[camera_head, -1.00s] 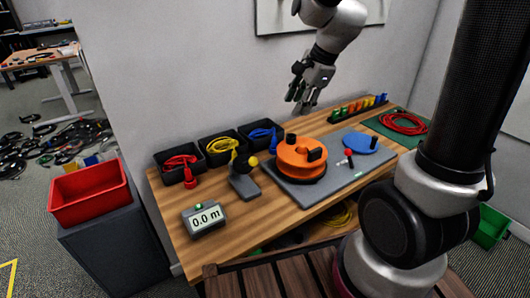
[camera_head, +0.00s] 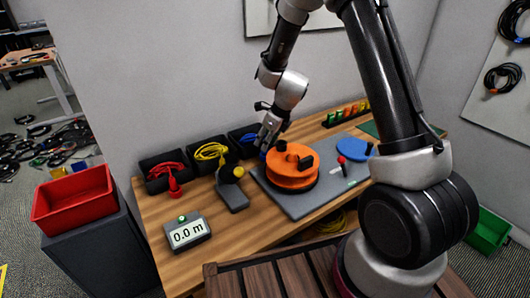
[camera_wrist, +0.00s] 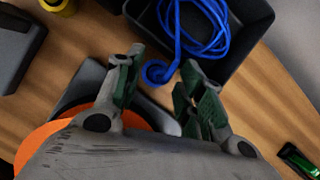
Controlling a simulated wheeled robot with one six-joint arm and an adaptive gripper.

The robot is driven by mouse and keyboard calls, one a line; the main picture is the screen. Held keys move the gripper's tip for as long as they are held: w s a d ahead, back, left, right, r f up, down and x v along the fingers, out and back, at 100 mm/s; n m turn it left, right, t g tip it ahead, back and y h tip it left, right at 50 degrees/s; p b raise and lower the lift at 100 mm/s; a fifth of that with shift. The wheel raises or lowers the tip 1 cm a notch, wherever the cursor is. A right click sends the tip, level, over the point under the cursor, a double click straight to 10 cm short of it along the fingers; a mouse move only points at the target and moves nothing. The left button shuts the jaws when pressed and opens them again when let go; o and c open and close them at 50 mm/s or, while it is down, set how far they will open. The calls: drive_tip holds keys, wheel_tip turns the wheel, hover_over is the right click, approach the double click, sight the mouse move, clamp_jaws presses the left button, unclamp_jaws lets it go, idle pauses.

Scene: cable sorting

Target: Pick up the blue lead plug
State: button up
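The blue lead (camera_wrist: 200,25) lies coiled in a black bin in the wrist view. Its round blue plug (camera_wrist: 156,72) hangs at the bin's front edge, over the wooden table. My gripper (camera_wrist: 155,88) is open, with its two green-padded fingers on either side of the plug in that view; I cannot tell how far above it they are. In the head view my gripper (camera_head: 267,140) is low, at the front of the blue lead's bin (camera_head: 242,136), and the plug is mostly hidden behind it.
An orange reel (camera_head: 292,168) stands on a grey board close beside my gripper. Bins with a red lead (camera_head: 166,170) and a yellow lead (camera_head: 211,151) are to the left. A grey stand with a yellow knob (camera_head: 232,190) and a 0.0 m display (camera_head: 187,232) are in front.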

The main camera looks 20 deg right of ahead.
drive_tip(key=shift+w+a+f, duration=0.1)
drive_tip(key=shift+f, duration=0.3)
clamp_jaws()
drive_tip(key=shift+r, duration=0.15)
wheel_tip(320, 180, up, 10)
